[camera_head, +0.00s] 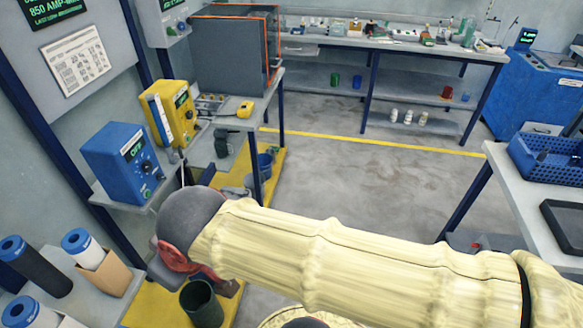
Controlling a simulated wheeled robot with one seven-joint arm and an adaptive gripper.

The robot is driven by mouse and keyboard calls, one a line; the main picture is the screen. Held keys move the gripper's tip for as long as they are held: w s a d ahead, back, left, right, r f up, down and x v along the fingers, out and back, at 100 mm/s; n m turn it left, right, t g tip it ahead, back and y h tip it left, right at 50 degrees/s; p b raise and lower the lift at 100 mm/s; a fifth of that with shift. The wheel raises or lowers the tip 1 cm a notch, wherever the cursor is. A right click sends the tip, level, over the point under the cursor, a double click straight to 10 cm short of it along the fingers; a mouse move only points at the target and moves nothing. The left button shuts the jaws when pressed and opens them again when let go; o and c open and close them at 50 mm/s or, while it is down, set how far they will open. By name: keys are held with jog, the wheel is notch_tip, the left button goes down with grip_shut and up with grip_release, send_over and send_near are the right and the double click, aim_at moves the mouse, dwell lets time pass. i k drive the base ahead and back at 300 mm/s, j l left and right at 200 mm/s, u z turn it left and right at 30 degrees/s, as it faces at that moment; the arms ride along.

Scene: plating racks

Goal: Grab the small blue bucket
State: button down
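A small blue bucket (264,167) stands low behind the leg of the side table at left centre, on or beside the yellow floor platform. The table leg hides part of it. Something greenish shows near its rim. Another small blue container (357,82) stands on the lower shelf of the far bench. My arm crosses the lower foreground from the right to a dark rounded joint, well in front of the bucket. My gripper cannot be made out in this view.
A dark green bin (201,303) stands on the yellow platform at lower left. Blue (122,160) and yellow (170,112) instrument boxes stand on the left shelf. A blue crate (547,160) is on the right table. The grey floor in the middle is clear.

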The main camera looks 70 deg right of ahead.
aim_at(265, 159)
jog(key=z, duration=1.8)
jog(key=i+l+u, duration=0.15)
jog(key=u, duration=0.35)
jog(key=i+l+u, duration=0.15)
jog(key=u, duration=0.3)
jog(key=i+l+u, duration=0.15)
jog(key=l, duration=0.3)
jog(key=i+l+u, duration=0.1)
jog(key=l, duration=0.4)
jog(key=i+l+u, duration=0.15)
jog(key=l, duration=0.35)
jog(key=i+l+u, duration=0.1)
jog(key=l, duration=0.4)
jog(key=i+l+u, duration=0.15)
jog(key=l, duration=0.9)
jog(key=i+l, duration=0.15)
jog(key=l, duration=0.85)
jog(key=i, duration=0.05)
